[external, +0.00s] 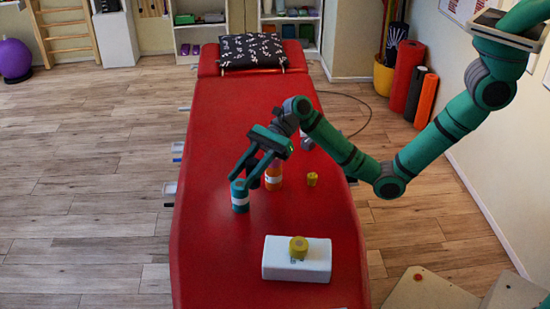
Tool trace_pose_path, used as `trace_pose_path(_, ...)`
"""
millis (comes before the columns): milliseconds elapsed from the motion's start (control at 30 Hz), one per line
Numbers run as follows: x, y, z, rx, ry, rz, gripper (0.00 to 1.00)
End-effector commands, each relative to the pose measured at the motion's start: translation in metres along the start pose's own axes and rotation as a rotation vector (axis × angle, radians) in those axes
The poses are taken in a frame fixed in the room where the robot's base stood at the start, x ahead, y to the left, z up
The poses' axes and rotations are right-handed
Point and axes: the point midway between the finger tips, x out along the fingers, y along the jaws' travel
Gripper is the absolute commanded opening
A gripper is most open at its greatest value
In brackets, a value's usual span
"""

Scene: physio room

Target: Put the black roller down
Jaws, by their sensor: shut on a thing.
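My gripper (246,179) is low over the middle of the red treatment table (215,255), pointing down and to the left. It is shut on a dark thing, which fits the black roller, but its outline blends with the dark fingers and is hard to make out. The fingertips overlap the top of a teal can with a white band (240,200) in the picture; I cannot tell whether they touch it. An orange bottle with a white band (273,180) stands just right of the fingers.
A small yellow pot (312,179) stands to the right on the table. Nearer is a white block (284,268) with a yellow roll (299,247) on top. A patterned black pillow (262,52) lies at the far end. The table's front left is clear.

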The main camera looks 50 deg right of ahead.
Motion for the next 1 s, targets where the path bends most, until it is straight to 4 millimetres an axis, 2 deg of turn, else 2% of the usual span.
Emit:
trace_pose_path(33, 0.008, 0.023, 0.005, -0.003, 0.0, 0.002, 0.06)
trace_pose_path(200, 0.021, 0.075, 0.021, 0.001, -0.002, -0.008, 0.06)
trace_pose_path(533, 0.027, 0.142, 0.039, 0.004, -0.001, -0.014, 0.06)
trace_pose_path(1000, 0.063, 0.138, -0.05, 0.011, 0.004, -0.013, 0.06)
